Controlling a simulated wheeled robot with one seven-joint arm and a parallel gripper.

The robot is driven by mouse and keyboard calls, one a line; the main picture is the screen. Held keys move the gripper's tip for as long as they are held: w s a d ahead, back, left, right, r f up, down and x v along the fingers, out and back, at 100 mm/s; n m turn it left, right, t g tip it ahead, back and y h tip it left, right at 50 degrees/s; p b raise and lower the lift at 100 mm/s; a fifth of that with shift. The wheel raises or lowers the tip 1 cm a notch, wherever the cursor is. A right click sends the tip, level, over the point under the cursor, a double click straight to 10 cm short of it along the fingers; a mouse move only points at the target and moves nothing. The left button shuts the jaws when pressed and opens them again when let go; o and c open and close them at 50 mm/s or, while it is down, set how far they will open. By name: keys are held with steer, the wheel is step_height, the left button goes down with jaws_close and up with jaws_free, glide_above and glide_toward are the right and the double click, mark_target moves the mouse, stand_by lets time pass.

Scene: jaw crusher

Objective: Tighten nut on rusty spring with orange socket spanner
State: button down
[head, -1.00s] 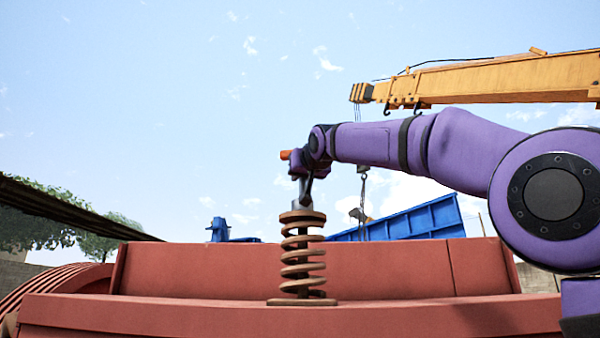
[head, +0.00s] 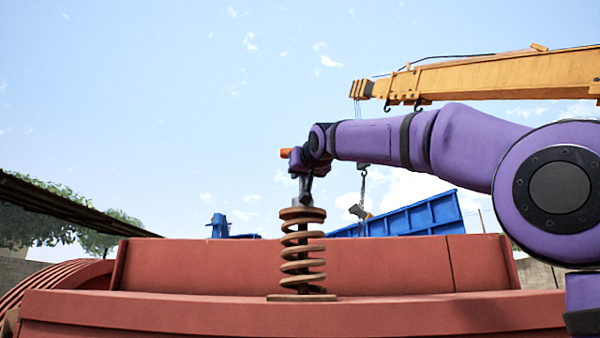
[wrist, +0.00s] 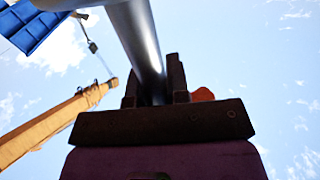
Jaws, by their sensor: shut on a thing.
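The rusty spring (head: 302,262) stands upright on the red machine in the head view. The socket spanner is held at the end of my arm: its orange end (head: 286,153) sticks out left of my wrist, and its dark metal part (head: 304,190) reaches down to the spring's top. My gripper (wrist: 155,85) is shut on the spanner; in the wrist view a shiny grey shaft runs between its dark fingers, with an orange bit (wrist: 203,95) beside them. The nut is hidden or too small to make out, so I cannot tell how the socket sits on it.
The red machine body (head: 200,270) spans the front, with a ribbed wheel cover at the left. Behind are a blue container (head: 410,218) and a yellow crane boom (head: 490,78) with a hanging hook. Open sky lies above and left of my arm.

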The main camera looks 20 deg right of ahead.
steer(key=shift+f+h, duration=0.2)
steer(key=shift+h, duration=0.1)
stand_by(0.6)
steer(key=shift+m+h, duration=0.7)
steer(key=shift+h, duration=0.1)
steer(key=shift+m+g+h, duration=0.55)
steer(key=shift+m+h, duration=0.6)
steer(key=shift+h, duration=0.55)
steer(key=shift+m+g+h, duration=0.55)
steer(key=shift+m+h, duration=0.6)
steer(key=shift+h, duration=0.55)
